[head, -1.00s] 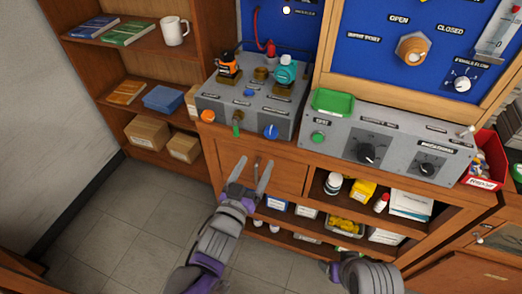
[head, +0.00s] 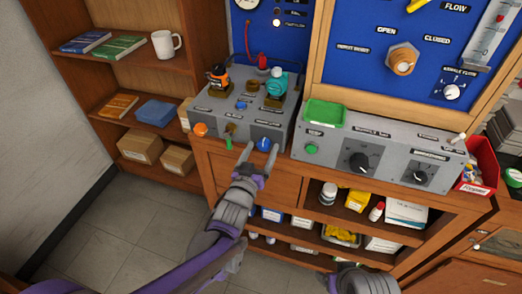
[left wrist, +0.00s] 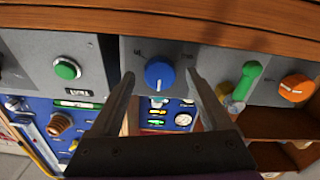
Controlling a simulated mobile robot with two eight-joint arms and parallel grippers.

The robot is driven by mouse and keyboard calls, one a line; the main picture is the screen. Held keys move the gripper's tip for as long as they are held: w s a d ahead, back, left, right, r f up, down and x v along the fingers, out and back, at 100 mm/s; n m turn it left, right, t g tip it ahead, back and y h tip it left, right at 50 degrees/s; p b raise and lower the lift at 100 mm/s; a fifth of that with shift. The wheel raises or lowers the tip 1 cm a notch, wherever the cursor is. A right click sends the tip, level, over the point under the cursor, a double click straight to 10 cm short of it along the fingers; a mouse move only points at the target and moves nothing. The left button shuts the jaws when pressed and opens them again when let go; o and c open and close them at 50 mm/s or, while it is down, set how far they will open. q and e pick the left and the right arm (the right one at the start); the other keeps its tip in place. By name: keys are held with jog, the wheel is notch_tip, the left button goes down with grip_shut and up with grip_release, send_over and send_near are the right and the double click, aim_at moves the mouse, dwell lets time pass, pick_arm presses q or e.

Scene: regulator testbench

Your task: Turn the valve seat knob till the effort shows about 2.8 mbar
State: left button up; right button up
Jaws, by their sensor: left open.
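A blue knob (head: 264,144) sits on the front of the grey bench unit (head: 213,119), at its lower right. It fills the middle of the left wrist view (left wrist: 160,73). I cannot read which knob is labelled valve seat. My left gripper (head: 261,152) is open, its fingers pointing at the blue knob. In the left wrist view, one fingertip is on each side of the knob, with gaps between; I cannot tell how deep they reach. A round gauge (head: 247,3) is cut off at the top; its reading is not legible. My right gripper's fingers are not visible.
A green lever (head: 229,136) and an orange knob (head: 200,129) sit left of the blue knob. A grey panel to the right carries a green button (head: 311,149) and black knobs (head: 358,162). A green tray (head: 324,113) lies on top. Open floor is left.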

pick_arm(q)
grip_shut()
jog(key=shift+m, duration=0.3)
jog(key=m, duration=0.3)
jog(key=shift+m+p, duration=0.3)
jog(key=shift+p, duration=0.1)
jog(key=m, duration=0.3)
jog(key=shift+m+p, duration=0.3)
jog(key=shift+p, duration=0.05)
jog(key=m+p, duration=0.1)
jog(key=m, duration=0.5)
jog(key=shift+m, duration=0.4)
grip_release()
